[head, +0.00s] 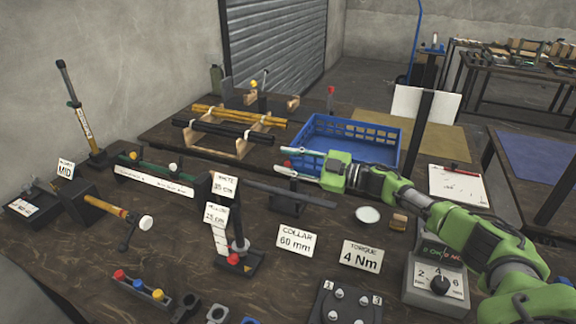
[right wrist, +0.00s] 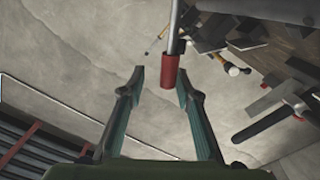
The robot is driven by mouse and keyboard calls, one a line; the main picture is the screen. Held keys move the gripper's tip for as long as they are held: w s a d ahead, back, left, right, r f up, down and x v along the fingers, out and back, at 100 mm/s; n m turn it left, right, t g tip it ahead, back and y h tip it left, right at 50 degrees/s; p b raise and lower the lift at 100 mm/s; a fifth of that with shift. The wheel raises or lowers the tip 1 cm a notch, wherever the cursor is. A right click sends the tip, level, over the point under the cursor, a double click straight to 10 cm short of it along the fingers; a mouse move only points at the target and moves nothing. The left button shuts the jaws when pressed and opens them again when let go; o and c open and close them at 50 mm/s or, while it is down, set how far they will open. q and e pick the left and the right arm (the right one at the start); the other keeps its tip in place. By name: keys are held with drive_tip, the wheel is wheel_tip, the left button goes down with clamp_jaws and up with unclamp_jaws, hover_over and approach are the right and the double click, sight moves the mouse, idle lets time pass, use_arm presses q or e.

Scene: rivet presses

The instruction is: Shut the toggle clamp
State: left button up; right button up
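The toggle clamp (head: 290,197) appears to be the dark fixture on the bench just in front of the blue crate. Its red handle grip (head: 287,163) shows small between my right fingertips; the lever seems raised. My right gripper (head: 283,159) is open, reaching in from the right above the clamp. The clamp's lower part is hard to make out. My left gripper is out of view.
The blue crate (head: 390,135) stands close behind my right gripper. A press with a red knob (head: 234,258) is left and nearer. Cards reading COLLAR 60 mm (head: 297,239) and TORQUE 4 Nm (head: 361,256) stand in front. A dark upright post (head: 421,130) rises behind my arm.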

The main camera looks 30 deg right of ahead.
wheel_tip(320, 180, up, 8)
drive_tip(key=shift+r, duration=0.25)
